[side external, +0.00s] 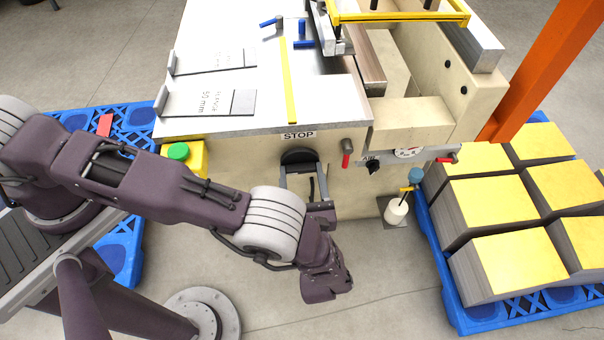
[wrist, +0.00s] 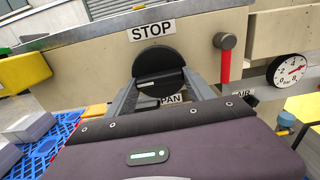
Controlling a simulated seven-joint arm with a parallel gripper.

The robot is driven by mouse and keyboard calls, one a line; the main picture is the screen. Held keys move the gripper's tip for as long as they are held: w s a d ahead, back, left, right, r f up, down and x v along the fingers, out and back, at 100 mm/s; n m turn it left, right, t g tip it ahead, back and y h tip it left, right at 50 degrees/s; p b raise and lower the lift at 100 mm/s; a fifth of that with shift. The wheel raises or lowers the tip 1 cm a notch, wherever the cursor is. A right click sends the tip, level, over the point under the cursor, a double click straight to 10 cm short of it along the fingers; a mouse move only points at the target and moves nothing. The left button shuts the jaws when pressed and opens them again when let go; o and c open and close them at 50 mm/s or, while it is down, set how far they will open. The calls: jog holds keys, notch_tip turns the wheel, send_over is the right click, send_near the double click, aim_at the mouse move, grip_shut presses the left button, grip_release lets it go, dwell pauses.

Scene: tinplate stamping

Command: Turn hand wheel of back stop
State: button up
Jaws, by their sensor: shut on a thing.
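The hand wheel of the back stop is a black disc (wrist: 157,60) with a raised bar across it, on the cream machine front under the STOP label (wrist: 152,30). In the side external view the wheel (side external: 297,156) shows just below the table edge, partly behind my fingers. My gripper (wrist: 160,84) reaches it from the front, its two grey fingers on either side of the wheel's bar. It is shut on the hand wheel. The lower part of the wheel is hidden by my gripper, and the exact finger contact is hard to see.
A red-handled lever (wrist: 224,58) and a pressure gauge (wrist: 286,70) are to the right. A yellow box with a green button (side external: 178,152) is on the left. Pallets of stacked sheets (side external: 500,205) stand at the right. The floor before the machine is mostly free.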

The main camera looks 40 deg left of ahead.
dwell(0.5)
jog(key=o, duration=1.4)
jog(key=v, duration=0.7)
jog(key=shift+s+r, duration=0.1)
